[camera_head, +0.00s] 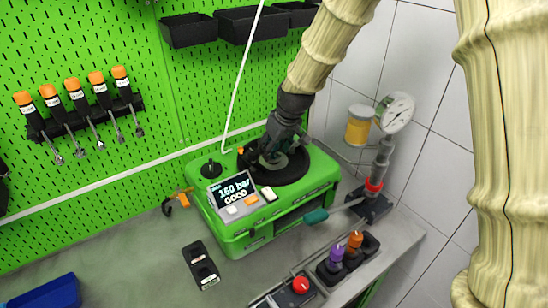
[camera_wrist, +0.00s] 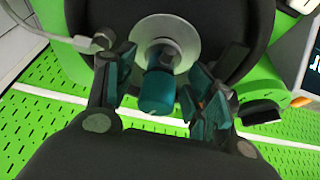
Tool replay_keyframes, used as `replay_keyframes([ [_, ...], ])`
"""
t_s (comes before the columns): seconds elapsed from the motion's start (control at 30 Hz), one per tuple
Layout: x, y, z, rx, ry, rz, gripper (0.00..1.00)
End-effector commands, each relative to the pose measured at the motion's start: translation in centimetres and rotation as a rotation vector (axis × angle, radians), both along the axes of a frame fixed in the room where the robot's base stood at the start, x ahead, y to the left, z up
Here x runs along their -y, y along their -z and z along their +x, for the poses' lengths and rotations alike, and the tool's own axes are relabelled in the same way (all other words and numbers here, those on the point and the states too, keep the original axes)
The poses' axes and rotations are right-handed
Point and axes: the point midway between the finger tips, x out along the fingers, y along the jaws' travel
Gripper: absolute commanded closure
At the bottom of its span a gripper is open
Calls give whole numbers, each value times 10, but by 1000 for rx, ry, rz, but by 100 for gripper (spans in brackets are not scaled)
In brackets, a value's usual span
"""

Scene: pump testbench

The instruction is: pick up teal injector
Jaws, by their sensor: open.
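The teal injector (camera_wrist: 158,88) sits upright in the middle of a round metal disc (camera_wrist: 167,42) on the green test machine (camera_head: 230,230). My gripper (camera_wrist: 160,102) is open, with one finger on each side of the injector's teal body. A gap shows between each finger and the injector in the wrist view. In the head view my gripper (camera_head: 275,150) is over the machine's black round top, and it mostly hides the injector.
The machine's display (camera_head: 235,188) reads 160 bar GOOD. A pressure gauge (camera_head: 397,112) with a teal-handled lever stands to the right. Purple and orange injectors (camera_head: 336,255) stand in a black holder in front.

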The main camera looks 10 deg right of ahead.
Motion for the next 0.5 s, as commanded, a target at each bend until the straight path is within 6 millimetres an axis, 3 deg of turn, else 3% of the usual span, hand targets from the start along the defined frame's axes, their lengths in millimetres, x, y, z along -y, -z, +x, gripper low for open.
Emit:
replay_keyframes([
  [0.07,0,0,0,0,0,0,46],
  [0.37,0,0,0,0,0,0,100],
  [0.5,0,-1,0,1,0,0,100],
])
